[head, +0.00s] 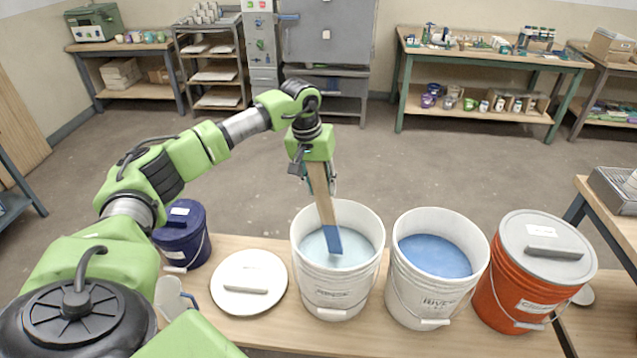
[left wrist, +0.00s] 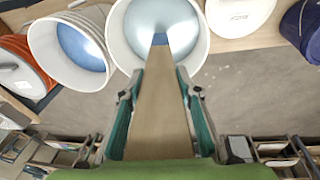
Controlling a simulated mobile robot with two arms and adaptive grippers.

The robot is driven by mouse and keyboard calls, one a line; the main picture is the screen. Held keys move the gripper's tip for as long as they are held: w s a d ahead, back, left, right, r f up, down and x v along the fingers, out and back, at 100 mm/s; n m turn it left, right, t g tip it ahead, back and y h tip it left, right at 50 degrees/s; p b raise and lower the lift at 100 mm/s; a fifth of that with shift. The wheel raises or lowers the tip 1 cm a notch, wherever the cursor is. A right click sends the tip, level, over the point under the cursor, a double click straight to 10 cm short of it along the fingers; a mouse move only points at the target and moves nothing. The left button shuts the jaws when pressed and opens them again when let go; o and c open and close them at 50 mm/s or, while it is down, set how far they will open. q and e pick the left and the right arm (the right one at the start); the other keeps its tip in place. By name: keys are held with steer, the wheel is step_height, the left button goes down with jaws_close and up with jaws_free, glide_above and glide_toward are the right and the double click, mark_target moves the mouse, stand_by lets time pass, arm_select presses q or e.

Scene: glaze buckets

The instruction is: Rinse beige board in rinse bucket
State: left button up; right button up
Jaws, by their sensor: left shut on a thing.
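My left gripper (head: 318,172) is shut on the beige board (head: 323,203), which hangs down, slightly tilted, with a blue lower end. The board also shows between the fingers in the left wrist view (left wrist: 160,105). Its blue end is inside the mouth of the white rinse bucket (head: 338,290), in front of the pale water (head: 352,252). I cannot tell whether the tip touches the water. In the left wrist view the bucket's pale water (left wrist: 160,18) lies beyond the blue end. My right gripper is not in view.
A white bucket of blue glaze (head: 435,256) stands right of the rinse bucket, then a lidded orange bucket (head: 505,300). A white lid (head: 249,280) lies on the wooden table (head: 235,320). A lidded dark blue bucket (head: 184,240) stands at left. The floor behind is clear.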

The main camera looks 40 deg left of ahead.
arm_select(q)
steer(key=f+b, duration=0.2)
steer(key=f, duration=0.1)
steer(key=w+f+b, duration=0.1)
steer(key=f+b, duration=0.1)
steer(key=f, duration=0.2)
steer(key=shift+w+d, duration=0.2)
steer(key=shift+w+d+f+b, duration=0.1)
steer(key=shift+w+f+b, duration=0.15)
steer(key=shift+f+b, duration=0.7)
steer(key=shift+w+d+f+b, duration=0.1)
steer(key=shift+w+f+b, duration=0.1)
steer(key=shift+f+b, duration=0.75)
steer(key=shift+f, duration=0.2)
